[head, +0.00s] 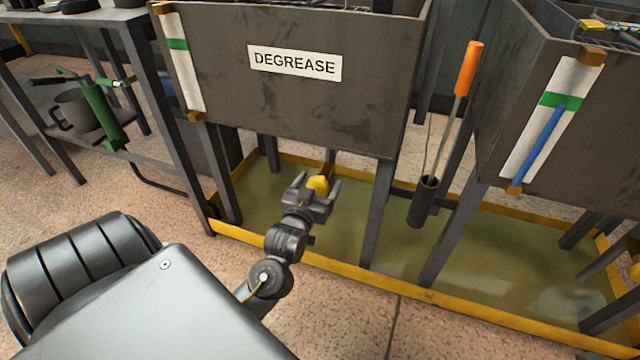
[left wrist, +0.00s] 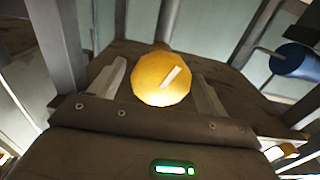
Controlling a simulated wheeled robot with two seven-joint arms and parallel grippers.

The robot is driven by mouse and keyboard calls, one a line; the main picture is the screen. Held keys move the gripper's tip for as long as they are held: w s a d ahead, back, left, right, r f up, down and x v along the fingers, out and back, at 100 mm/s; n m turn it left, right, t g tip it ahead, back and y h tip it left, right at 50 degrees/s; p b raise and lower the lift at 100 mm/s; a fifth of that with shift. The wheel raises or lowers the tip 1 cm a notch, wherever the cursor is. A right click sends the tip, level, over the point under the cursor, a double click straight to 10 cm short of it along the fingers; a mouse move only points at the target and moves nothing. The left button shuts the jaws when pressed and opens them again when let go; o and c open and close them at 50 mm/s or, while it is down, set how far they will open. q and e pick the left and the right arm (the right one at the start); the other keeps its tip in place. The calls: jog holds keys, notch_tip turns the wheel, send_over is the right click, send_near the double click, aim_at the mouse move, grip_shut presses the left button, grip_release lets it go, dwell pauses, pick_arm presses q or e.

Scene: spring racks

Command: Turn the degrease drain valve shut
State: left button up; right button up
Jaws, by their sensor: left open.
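The degrease tank (head: 290,110) is a grey tank labelled DEGREASE (head: 294,63) on legs. Its drain valve shows as a round yellow knob (head: 317,184) below the tank. In the left wrist view the yellow knob (left wrist: 162,78) has a pale raised bar across its face, tilted up to the right. My left gripper (head: 318,190) is open, with one finger on either side of the knob. In the left wrist view the gripper's fingers (left wrist: 160,86) stand apart around the knob, and I cannot tell if they touch it. My right gripper is not in view.
A yellow-edged drip tray (head: 330,264) with greenish liquid lies under the tanks. Tank legs (head: 378,215) stand to the right of the gripper. An orange-handled tool in a dark tube (head: 424,200) hangs further right.

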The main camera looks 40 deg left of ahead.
pick_arm(q)
jog(key=shift+w+a, duration=0.25)
jog(key=shift+w, duration=0.45)
jog(key=c, duration=1)
jog(key=shift+o, duration=0.2)
jog(key=shift+r, duration=0.15)
